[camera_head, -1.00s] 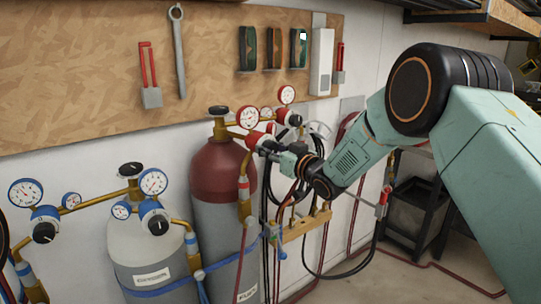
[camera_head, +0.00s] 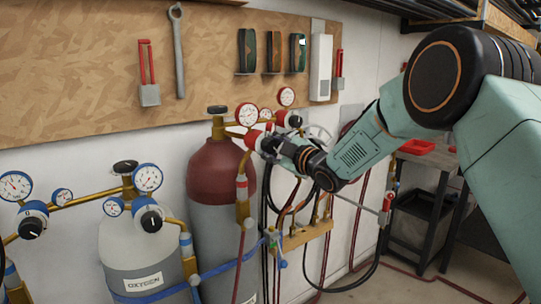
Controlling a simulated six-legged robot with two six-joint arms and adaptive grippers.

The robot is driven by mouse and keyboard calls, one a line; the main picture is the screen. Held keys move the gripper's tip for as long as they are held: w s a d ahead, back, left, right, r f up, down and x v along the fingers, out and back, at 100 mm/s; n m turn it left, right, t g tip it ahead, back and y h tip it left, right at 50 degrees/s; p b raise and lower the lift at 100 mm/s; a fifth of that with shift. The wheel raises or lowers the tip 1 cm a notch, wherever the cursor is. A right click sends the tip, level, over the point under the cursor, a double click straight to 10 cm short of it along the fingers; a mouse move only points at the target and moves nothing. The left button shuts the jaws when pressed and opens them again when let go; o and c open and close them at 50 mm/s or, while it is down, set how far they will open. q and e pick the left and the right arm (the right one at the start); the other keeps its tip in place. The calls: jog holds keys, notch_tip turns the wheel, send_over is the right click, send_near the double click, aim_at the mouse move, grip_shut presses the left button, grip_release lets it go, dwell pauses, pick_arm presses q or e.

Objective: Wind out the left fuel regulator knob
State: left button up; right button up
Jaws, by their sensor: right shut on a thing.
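The fuel cylinder (camera_head: 217,168) has a dark red top and a grey body and stands against the wall. Its left regulator (camera_head: 252,138) is red, with a round white gauge (camera_head: 247,114) above it. My right gripper (camera_head: 268,146) reaches in from the right and is shut at the front of this left regulator, on its knob. The fingers hide the knob almost wholly. The right fuel regulator (camera_head: 282,118), with its own gauge (camera_head: 286,97), sits just behind and to the right. My left gripper is not in view.
The oxygen cylinder (camera_head: 146,252) stands at left, with blue regulators and black knobs (camera_head: 152,221). A brass manifold block (camera_head: 303,236) and hanging hoses lie below my right gripper. A tool board (camera_head: 90,70) is above. A dark shelf cart (camera_head: 418,205) stands at right.

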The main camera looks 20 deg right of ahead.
jog(key=n+b, duration=0.3)
jog(key=shift+f+n, duration=0.15)
jog(key=shift+n, duration=0.25)
jog(key=n+b, duration=1.5)
jog(key=b, duration=0.1)
jog(key=shift+n, duration=0.3)
jog(key=n+b, duration=0.3)
jog(key=shift+a+n+b, duration=0.1)
jog(key=shift+n+b, duration=0.7)
jog(key=shift+n, duration=0.4)
jog(key=o, duration=1.2)
jog(key=shift+r, duration=0.25)
jog(key=shift+s, duration=0.15)
jog(key=v, duration=1.1)
jog(key=shift+s, duration=0.4)
